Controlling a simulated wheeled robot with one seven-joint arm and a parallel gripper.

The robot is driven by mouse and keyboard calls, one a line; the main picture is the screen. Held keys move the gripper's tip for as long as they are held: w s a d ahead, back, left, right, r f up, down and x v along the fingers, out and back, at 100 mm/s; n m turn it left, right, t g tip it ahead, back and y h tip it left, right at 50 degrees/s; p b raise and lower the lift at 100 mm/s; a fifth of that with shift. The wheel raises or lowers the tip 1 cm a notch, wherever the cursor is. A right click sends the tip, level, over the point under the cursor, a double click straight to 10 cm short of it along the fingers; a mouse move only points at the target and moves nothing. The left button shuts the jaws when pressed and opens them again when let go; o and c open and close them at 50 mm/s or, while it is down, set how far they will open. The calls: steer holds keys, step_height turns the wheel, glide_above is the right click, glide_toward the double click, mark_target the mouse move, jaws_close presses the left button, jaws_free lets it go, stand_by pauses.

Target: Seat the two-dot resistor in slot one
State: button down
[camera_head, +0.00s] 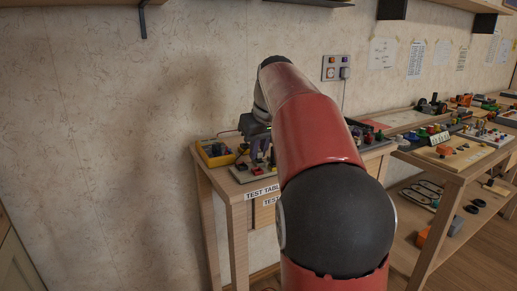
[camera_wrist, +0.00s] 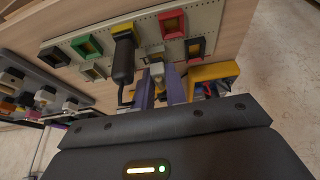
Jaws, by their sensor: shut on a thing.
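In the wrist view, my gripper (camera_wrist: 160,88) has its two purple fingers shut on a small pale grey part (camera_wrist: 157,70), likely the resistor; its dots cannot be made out. The part is at a grey-framed slot (camera_wrist: 155,50) on a pale perforated board (camera_wrist: 60,46). I cannot tell whether it touches or sits in the slot. No slot number is readable. In the head view, my gripper (camera_head: 262,152) shows only partly beside my red arm, low over the test table (camera_head: 222,178); the held part is not clear there.
A black plug with a cable (camera_wrist: 123,58) stands in a yellow-framed slot left of the fingers. A yellow device (camera_head: 214,152) stands at the table's left. A cluttered second table (camera_head: 450,160) is right.

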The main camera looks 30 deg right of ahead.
steer(key=shift+f, duration=0.25)
steer(key=c, duration=1.3)
jaws_free()
steer(key=shift+c, duration=0.2)
steer(key=shift+r+p, duration=1.35)
steer(key=shift+r, duration=1.15)
